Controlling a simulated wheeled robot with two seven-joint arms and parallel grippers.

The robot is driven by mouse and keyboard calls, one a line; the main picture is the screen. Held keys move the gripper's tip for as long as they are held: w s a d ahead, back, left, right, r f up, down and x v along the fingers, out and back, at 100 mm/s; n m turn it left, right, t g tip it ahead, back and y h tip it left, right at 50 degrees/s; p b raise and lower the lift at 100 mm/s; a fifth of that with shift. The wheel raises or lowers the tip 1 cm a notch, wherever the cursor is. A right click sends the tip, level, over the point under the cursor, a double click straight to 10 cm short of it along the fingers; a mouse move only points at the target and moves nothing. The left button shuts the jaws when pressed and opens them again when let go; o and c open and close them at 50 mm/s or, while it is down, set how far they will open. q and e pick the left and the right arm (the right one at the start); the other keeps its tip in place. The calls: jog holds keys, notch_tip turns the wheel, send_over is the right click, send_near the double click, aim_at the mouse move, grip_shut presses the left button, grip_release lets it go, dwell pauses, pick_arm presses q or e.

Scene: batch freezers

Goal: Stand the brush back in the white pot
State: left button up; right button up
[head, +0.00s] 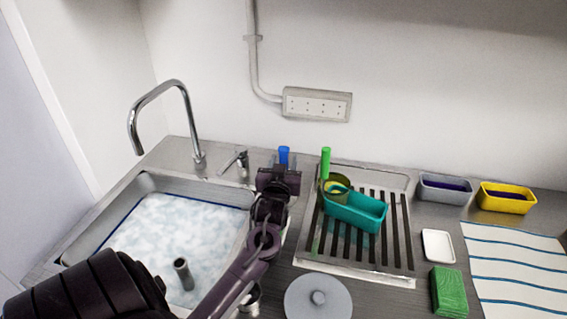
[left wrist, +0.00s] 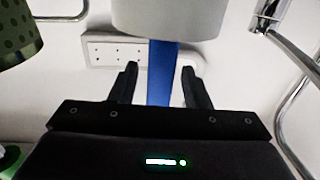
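The brush's blue handle (head: 284,154) shows upright at the back of the counter, just beyond my left gripper (head: 283,170). In the left wrist view, which is upside down, the blue handle (left wrist: 162,75) lies between the two fingers of my left gripper (left wrist: 159,80). Gaps show on both sides of it, so the gripper is open around the handle. The white pot (left wrist: 169,16) shows at the top of that view, with the handle meeting its rim; the brush appears to stand in it. The brush's lower end is hidden. My right gripper is not in view.
A sink (head: 145,187) with foamy water and a tap (head: 185,100) are left. A green-handled tool (head: 325,160), an olive dotted cup (head: 337,182) and a teal tub (head: 362,217) stand close right on the drainer (head: 390,262). A grey lid (head: 318,303) lies in front.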

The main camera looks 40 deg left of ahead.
pick_arm(q)
jog(key=shift+r, duration=0.15)
jog(key=b+v, duration=0.2)
jog(key=v, duration=1)
dwell(0.3)
